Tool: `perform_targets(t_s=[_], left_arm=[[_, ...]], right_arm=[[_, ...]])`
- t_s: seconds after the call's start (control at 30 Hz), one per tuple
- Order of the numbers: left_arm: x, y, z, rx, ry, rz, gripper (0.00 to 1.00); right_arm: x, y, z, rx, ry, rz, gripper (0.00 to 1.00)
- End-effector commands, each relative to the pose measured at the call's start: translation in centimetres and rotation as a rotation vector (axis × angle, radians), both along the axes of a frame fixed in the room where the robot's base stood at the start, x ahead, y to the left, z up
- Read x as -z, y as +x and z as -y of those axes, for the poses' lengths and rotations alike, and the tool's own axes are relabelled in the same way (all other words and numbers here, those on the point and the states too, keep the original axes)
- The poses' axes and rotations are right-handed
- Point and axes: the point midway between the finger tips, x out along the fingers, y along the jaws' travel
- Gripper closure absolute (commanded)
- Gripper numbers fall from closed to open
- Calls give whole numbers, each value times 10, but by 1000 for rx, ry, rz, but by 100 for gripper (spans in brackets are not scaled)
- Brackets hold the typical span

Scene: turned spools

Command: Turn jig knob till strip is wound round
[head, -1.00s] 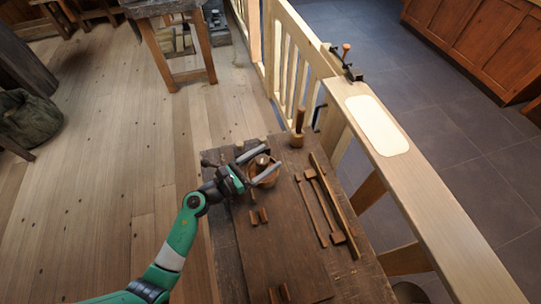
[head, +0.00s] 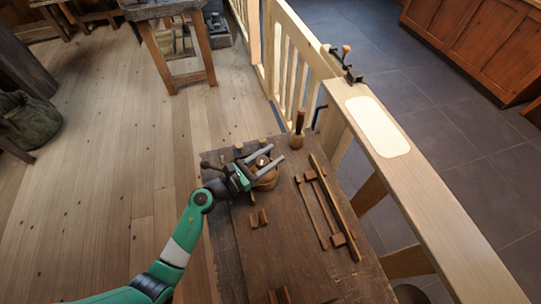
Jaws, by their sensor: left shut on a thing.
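My left gripper (head: 263,165) reaches over the wooden workbench (head: 300,250) from the left. Its two grey fingers stand on either side of the top of a round wooden jig (head: 266,181), shut on its knob (head: 263,160). The fingers point to the upper right. The gripper hides part of the jig, and I cannot make out the strip or how far it is wound. My right gripper is not in the head view.
A wooden mallet (head: 298,128) stands at the bench's far edge. Long wooden tools (head: 334,205) lie to the right of the jig. A pale railing (head: 420,190) runs along the right.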

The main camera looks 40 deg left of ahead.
Motion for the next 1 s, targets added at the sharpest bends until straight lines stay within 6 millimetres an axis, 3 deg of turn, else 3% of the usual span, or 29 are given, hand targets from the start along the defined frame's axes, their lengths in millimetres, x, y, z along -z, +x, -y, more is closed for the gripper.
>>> perform_targets(t_s=[0.47, 1.0], left_arm=[[2, -1, 3, 162, 3, 2, 100], [4, -7, 14, 563, 3, 4, 100]], right_arm=[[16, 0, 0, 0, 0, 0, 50], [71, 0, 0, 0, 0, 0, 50]])
